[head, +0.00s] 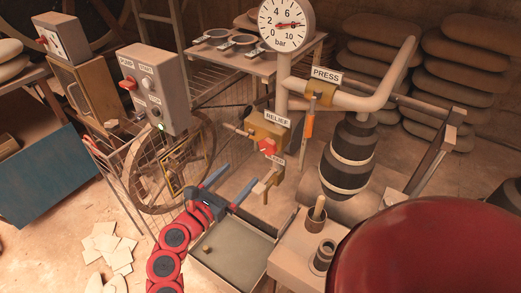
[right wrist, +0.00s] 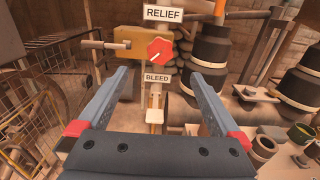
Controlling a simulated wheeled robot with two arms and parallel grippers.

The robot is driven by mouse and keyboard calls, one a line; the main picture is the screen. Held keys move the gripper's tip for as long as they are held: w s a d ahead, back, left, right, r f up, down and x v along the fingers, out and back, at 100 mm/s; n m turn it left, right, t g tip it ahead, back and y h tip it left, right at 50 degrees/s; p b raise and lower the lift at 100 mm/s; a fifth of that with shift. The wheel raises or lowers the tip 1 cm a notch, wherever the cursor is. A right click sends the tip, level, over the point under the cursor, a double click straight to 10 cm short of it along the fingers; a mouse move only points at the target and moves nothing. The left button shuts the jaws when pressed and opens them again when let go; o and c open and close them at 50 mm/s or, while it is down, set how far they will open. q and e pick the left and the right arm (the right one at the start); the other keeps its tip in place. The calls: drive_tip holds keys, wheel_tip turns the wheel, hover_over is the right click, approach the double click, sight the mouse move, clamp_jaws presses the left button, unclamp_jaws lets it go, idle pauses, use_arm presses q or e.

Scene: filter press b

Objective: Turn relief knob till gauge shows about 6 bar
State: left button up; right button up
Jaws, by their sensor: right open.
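The red relief knob (head: 268,146) sits on the brass valve body under the RELIEF label (head: 277,120). It also shows, with a pale pointer mark, in the right wrist view (right wrist: 160,51). The round white gauge (head: 287,38) stands above on the pipe; its red needle points right, at about 8. My right gripper (head: 242,175) is open and empty, below and left of the knob and apart from it. In the right wrist view its blue fingers (right wrist: 160,74) are spread, with the knob beyond the tips. My left gripper is not in view.
The BLEED valve (right wrist: 156,101) hangs just below the knob. The PRESS label (head: 326,77) and a thick pipe are to the right, near a dark ribbed cylinder (head: 348,155). A control box (head: 155,88) and a spoked wheel stand left. A shallow tray (head: 228,262) lies below.

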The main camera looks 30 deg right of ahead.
sight(266, 147)
drive_tip(key=x, duration=1.3)
drive_tip(key=shift+d, duration=0.3)
drive_tip(key=c, duration=1.4)
drive_tip(key=shift+o, duration=0.2)
drive_tip(key=shift+n, duration=0.3)
